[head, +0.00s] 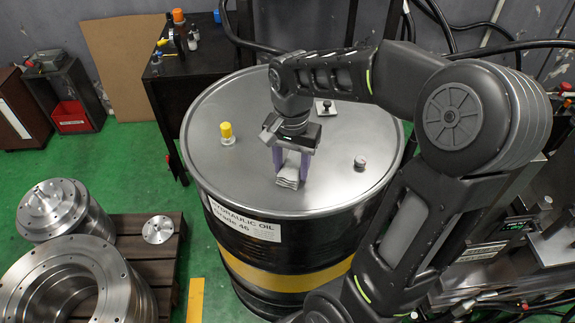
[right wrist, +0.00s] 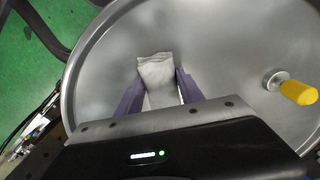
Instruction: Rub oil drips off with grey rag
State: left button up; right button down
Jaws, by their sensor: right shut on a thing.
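The grey rag (head: 288,178) is a small folded cloth over the top of the oil drum (head: 330,207). My right gripper (head: 291,170) is shut on the rag, with its two purple fingers on either side of it. In the right wrist view the rag (right wrist: 156,75) shows between the fingertips. I cannot tell whether the rag touches the lid. I make out no clear oil drips on the lid; any under the rag or the gripper are hidden. My left gripper is not in view.
On the lid stand a yellow-capped fitting (head: 227,133), a small metal cap (head: 360,162) and a white plate with a black knob (head: 326,108). A pallet with metal flanges (head: 75,280) is at the left. A dark table (head: 200,70) stands behind the drum.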

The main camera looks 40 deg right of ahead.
jog(key=shift+s+d+f, duration=0.15)
jog(key=shift+s+d, duration=1)
jog(key=shift+d, duration=0.3)
jog(key=shift+a, duration=0.1)
jog(key=shift+w+a, duration=1.2)
jog(key=shift+a, duration=0.2)
